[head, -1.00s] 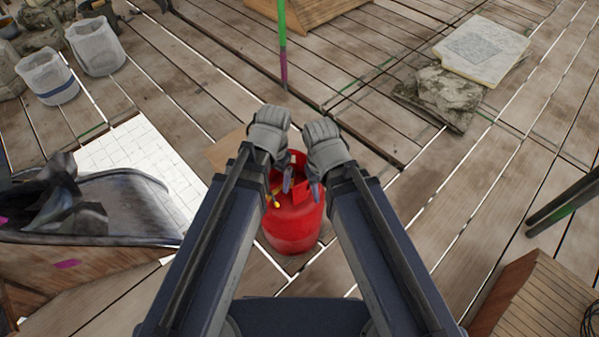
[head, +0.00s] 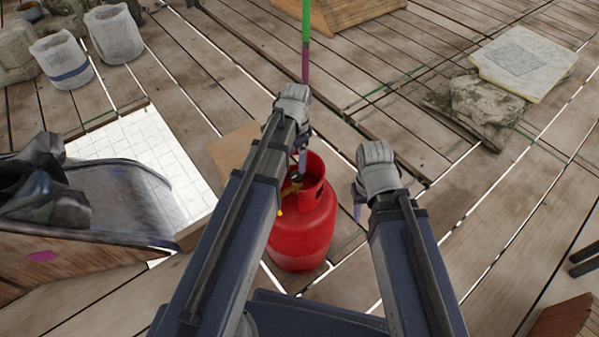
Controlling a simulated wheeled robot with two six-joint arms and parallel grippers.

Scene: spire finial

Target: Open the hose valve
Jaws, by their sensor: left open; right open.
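A red gas bottle (head: 305,235) stands upright on the plank floor in the middle of the head view. Its top collar is open, and a small yellow and dark valve fitting (head: 291,188) shows at the collar's left side, partly hidden by my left arm. My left gripper (head: 301,162) is open at the collar, with its fingers over the valve; whether they touch it I cannot tell. My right gripper (head: 358,203) is open and empty, to the right of the bottle and apart from it. No hose can be made out.
A wheelbarrow-like tub (head: 100,205) with dark contents stands at left beside a white tiled sheet (head: 135,150). Pale buckets (head: 114,36) are at upper left. Stones (head: 478,108) and a slab (head: 522,60) lie at upper right.

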